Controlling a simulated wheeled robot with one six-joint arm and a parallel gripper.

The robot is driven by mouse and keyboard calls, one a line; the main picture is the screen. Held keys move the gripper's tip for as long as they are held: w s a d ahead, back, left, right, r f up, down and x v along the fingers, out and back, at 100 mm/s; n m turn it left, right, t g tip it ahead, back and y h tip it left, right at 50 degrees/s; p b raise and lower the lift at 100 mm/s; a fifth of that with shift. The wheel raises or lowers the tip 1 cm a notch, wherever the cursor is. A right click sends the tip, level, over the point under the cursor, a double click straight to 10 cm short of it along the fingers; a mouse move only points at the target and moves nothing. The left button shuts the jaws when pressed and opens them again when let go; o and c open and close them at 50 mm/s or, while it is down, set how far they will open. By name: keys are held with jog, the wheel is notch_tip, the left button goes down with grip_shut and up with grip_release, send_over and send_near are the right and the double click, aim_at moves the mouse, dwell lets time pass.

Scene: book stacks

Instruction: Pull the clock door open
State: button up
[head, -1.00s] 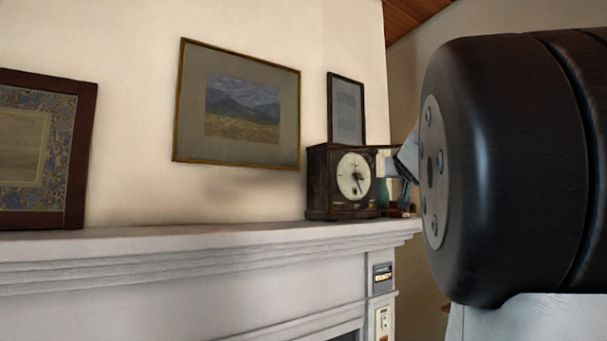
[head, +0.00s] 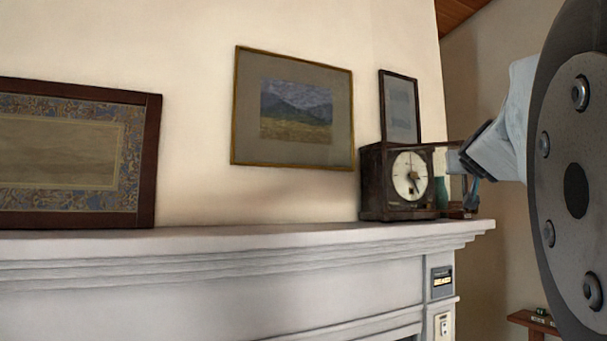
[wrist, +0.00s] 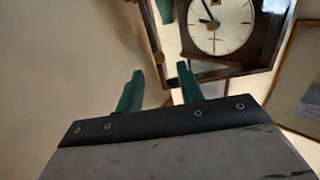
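The clock (head: 411,175) has a dark wooden case and a round pale dial, and stands upright at the right end of the mantel. A thin dark frame with a pale, glassy panel stands out beside the dial and looks like the clock door (wrist: 151,38), swung partly open. My gripper (wrist: 158,80) has two green fingers, spread apart with nothing visible between them.
A small framed picture (head: 399,108) is behind the clock. A landscape picture (head: 293,108) hangs to its left, and a blue-bordered frame (head: 75,155) is at far left.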

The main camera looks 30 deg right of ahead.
jog(key=shift+v, duration=1.45)
